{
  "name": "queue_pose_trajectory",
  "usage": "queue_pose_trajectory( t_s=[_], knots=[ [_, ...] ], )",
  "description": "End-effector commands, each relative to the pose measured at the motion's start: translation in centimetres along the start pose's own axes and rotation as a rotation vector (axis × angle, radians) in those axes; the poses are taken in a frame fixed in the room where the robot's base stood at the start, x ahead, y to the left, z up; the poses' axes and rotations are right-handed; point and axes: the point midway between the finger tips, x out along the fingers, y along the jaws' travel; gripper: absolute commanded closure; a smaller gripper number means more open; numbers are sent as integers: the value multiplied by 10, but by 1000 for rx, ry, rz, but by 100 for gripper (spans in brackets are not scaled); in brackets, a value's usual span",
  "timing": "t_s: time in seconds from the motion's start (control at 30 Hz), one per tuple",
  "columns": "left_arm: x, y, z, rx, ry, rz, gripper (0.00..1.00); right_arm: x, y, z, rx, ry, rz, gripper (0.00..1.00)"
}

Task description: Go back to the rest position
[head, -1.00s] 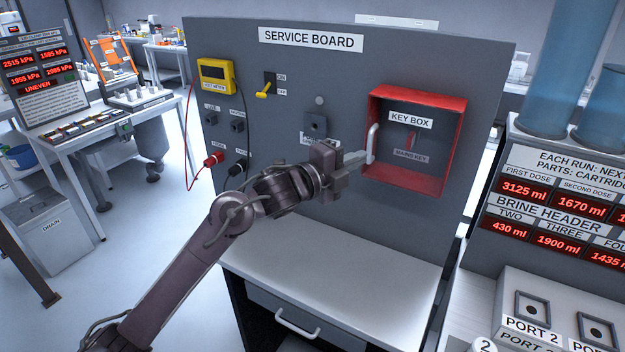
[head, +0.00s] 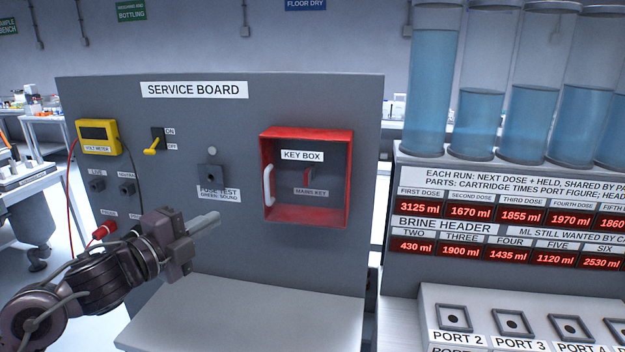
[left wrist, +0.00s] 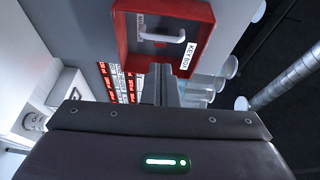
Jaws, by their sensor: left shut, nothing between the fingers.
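My left gripper (head: 206,222) is shut and empty in the head view, in front of the grey service board (head: 225,255). It is to the left of the red key box (head: 347,170) and lower than it, apart from its white handle (head: 268,185). In the left wrist view the closed fingers (left wrist: 163,85) point toward the key box (left wrist: 200,40) and its handle (left wrist: 162,37). A red key (head: 308,178) hangs inside the key box above a label. My right gripper is not in view.
A yellow volt meter (head: 98,135), a yellow switch (head: 152,146) and a red plug (head: 104,230) are on the board's left. A grey shelf (head: 240,315) juts out below. Blue liquid cylinders (head: 430,95) and a port panel (head: 500,318) stand at the right.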

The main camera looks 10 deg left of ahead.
Motion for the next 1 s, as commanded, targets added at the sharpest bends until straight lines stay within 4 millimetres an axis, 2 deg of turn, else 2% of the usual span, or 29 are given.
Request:
queue_pose_trajectory(
  t_s=[0.07, 0.13, 0.17, 0.2, 0.3, 0.4, 0.5, 0.6, 0.7, 0.9, 1.0],
  knots=[
    [1, 24, -3, -78, -42, 30, 100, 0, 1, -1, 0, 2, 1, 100],
    [0, 57, -5, -200, -122, 73, 100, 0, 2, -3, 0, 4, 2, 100],
    [-2, 75, -8, -267, -167, 99, 100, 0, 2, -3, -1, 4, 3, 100],
    [-7, 102, -11, -369, -238, 141, 100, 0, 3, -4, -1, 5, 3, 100],
    [-32, 171, -28, -642, -440, 262, 100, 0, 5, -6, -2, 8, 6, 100],
    [-64, 222, -50, -866, -620, 376, 100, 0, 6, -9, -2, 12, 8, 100],
    [-93, 256, -71, -1025, -760, 474, 100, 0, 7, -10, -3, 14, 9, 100],
    [-119, 280, -93, -1152, -876, 559, 100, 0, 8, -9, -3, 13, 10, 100],
    [-143, 298, -114, -1258, -979, 640, 100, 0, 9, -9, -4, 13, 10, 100],
    [-188, 319, -158, -1443, -1167, 798, 100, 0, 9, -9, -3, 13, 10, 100],
    [-178, 351, -152, -1429, -1172, 804, 100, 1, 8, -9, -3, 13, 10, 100]
  ],
)
